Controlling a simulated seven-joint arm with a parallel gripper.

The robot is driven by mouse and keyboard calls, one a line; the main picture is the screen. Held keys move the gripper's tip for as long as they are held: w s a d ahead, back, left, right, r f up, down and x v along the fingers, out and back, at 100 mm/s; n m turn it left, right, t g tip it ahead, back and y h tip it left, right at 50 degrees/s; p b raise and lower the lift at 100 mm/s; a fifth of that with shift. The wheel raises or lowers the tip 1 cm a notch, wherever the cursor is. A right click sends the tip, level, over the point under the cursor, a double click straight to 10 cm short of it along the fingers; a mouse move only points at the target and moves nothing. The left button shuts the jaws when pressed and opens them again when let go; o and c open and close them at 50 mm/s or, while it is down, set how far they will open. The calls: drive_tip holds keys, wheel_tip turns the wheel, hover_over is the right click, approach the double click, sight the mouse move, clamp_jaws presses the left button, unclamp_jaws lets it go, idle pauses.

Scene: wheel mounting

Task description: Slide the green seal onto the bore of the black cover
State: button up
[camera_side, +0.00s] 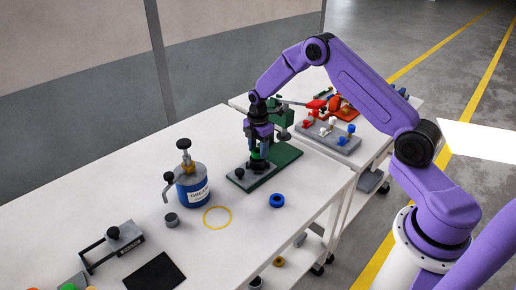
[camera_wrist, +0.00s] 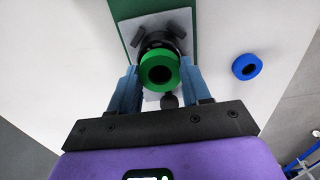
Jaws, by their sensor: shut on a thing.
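My gripper (camera_side: 258,146) points down over a grey plate (camera_side: 240,181) on the white table. It is shut on the green seal (camera_side: 256,155), a thick ring, which also shows in the wrist view (camera_wrist: 174,84) between my two blue fingers (camera_wrist: 159,84). The black cover (camera_wrist: 152,41) is directly below the seal, on the grey plate with dark clamp pieces around it. The seal hides most of the cover and its bore in the wrist view. I cannot tell whether the seal touches the cover.
A blue ring (camera_side: 277,200) lies to the right on the table. A blue grease can (camera_side: 193,188), a dark cylinder (camera_side: 172,220) and a yellow ring outline (camera_side: 217,217) are to the left. A green press (camera_side: 284,152) stands close behind. Table is clear around the blue ring.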

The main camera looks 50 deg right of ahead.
drive_tip(key=shift+f, duration=0.8)
idle(0.5)
drive_tip(key=o, duration=1.2)
drive_tip(key=shift+o, duration=0.2)
wheel_tip(320, 180, up, 18)
drive_tip(key=shift+f, duration=0.25)
